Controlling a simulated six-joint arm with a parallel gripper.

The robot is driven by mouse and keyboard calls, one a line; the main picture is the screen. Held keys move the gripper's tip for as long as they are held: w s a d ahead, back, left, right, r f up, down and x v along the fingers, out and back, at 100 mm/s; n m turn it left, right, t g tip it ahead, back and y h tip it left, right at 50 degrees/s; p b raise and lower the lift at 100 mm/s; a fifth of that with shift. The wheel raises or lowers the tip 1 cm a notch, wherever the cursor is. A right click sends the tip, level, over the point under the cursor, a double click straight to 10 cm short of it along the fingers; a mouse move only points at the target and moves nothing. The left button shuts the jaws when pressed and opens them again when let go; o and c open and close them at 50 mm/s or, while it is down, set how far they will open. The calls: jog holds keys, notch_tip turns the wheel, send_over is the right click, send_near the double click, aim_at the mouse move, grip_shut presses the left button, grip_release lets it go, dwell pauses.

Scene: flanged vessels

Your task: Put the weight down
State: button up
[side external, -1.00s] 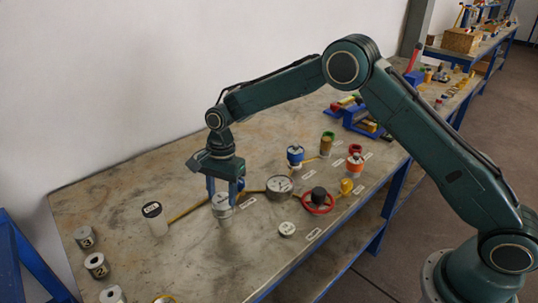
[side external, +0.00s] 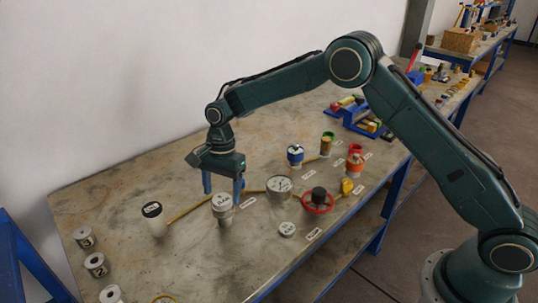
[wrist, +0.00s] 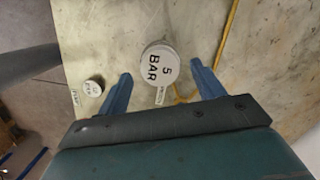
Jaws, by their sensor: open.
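The weight (side external: 222,202), a light grey cylinder, stands upright on a narrower grey piece (side external: 223,220) on the bench, left of the gauge. In the wrist view its round top (wrist: 160,64) reads "5 BAR" and shows just beyond and between my fingertips. My gripper (side external: 223,196) is open, with its two blue fingers pointing down behind and above the weight. The fingers also show in the wrist view (wrist: 160,75), apart from the weight on both sides. The supporting piece is mostly hidden under the weight.
A small grey disc (side external: 287,229) lies to the right. A round gauge (side external: 280,186), a red handwheel (side external: 317,201) and a blue-topped vessel (side external: 295,155) stand right and behind. A black-topped white cylinder (side external: 154,219) and numbered spools (side external: 96,265) are left. Bare bench lies in front.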

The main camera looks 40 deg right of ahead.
aim_at(226, 194)
notch_tip(226, 194, up, 11)
jog(key=d, duration=0.1)
jog(key=shift+w+d, duration=0.25)
jog(key=shift+w, duration=0.05)
dwell(0.6)
jog(key=s+d+r+n+t, duration=0.2)
jog(key=s+d+r+n, duration=0.15)
jog(key=s+r, duration=0.4)
jog(key=s+d+r+n+t, duration=0.1)
jog(key=s+d+r+n, duration=0.2)
jog(key=s+d+r, duration=0.35)
jog(key=s+d+f+n+t, duration=0.1)
jog(key=s+d+n, duration=0.1)
jog(key=s, duration=0.9)
jog(key=s+d+f+n+t+h, duration=0.1)
jog(key=s+n, duration=0.4)
jog(key=s, duration=0.7)
jog(key=shift+d+f+t+h, duration=0.35)
jog(key=shift+d+t, duration=0.35)
jog(key=shift+d, duration=0.3)
